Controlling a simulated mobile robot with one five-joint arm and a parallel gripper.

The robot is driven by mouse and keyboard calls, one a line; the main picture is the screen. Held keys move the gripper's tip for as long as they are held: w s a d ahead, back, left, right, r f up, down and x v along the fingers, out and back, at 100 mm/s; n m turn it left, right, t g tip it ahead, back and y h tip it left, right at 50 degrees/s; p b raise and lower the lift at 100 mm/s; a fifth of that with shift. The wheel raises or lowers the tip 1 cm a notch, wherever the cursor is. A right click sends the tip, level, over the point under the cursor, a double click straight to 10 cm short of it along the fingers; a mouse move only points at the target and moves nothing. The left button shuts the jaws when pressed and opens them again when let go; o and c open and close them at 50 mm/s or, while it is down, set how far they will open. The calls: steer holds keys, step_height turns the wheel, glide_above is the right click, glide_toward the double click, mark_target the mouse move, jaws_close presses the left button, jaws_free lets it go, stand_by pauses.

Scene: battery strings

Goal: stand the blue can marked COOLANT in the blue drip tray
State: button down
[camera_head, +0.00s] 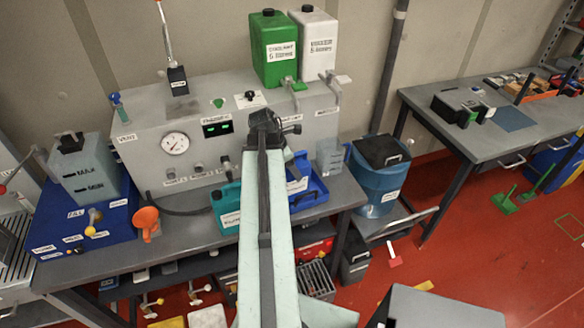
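My pale arm reaches up the middle of the view, and my dark gripper (268,124) is at its far end, over the grey console. Its fingers are mostly hidden, so I cannot see whether they are open. A teal-blue container (226,208) with a white label stands left of my arm, also partly covered. Its label is too small to read, so I cannot confirm it is the COOLANT can.
A grey console (150,125) with a gauge backs the bench. A blue bin (375,185) stands right of the bench.

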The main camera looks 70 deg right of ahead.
steer(key=c, duration=0.7)
jaws_free()
steer(key=shift+f, duration=0.15)
steer(key=shift+c, duration=0.2)
steer(key=o, duration=0.4)
steer(key=p+v, duration=1.1)
steer(key=v, duration=0.1)
steer(key=shift+r, duration=0.3)
steer(key=shift+f, duration=0.1)
steer(key=shift+w, duration=0.1)
